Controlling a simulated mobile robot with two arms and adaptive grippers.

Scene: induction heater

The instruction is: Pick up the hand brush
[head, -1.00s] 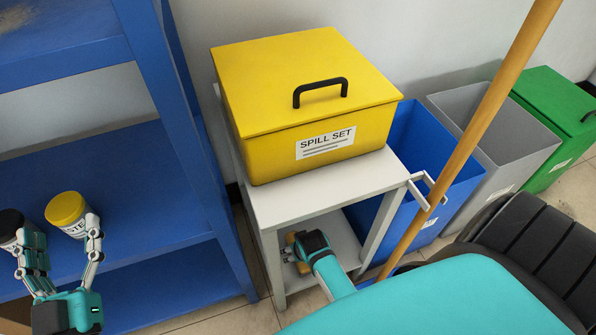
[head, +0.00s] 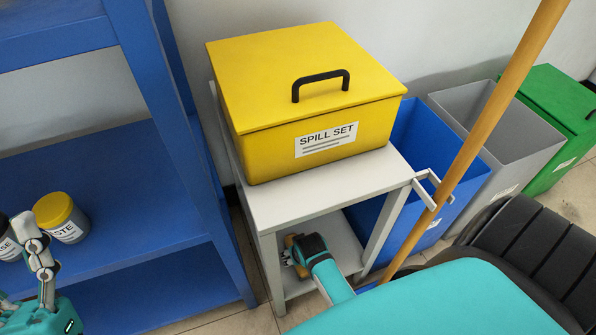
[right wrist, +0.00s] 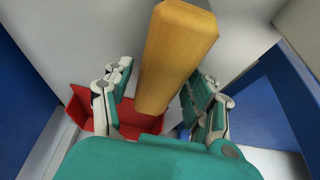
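The hand brush's wooden handle (right wrist: 172,60) stands out towards the camera in the right wrist view; its bristles are not visible. My right gripper (right wrist: 158,95) has its fingers on either side of the handle, apparently with small gaps. In the head view my right gripper (head: 291,254) is at the lower shelf of the small grey table, by a tan end of the handle (head: 290,240). My left gripper (head: 22,245) is at the lower left edge, partly cut off; its visible finger stands outspread near the jars.
A red dustpan-like piece (right wrist: 88,112) lies behind the handle. A yellow spill set box (head: 305,95) stands on the grey table (head: 285,208). A yellow-lidded jar (head: 62,218) is on the blue shelf (head: 140,190). A long wooden pole (head: 470,145) and bins (head: 420,130) are at right.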

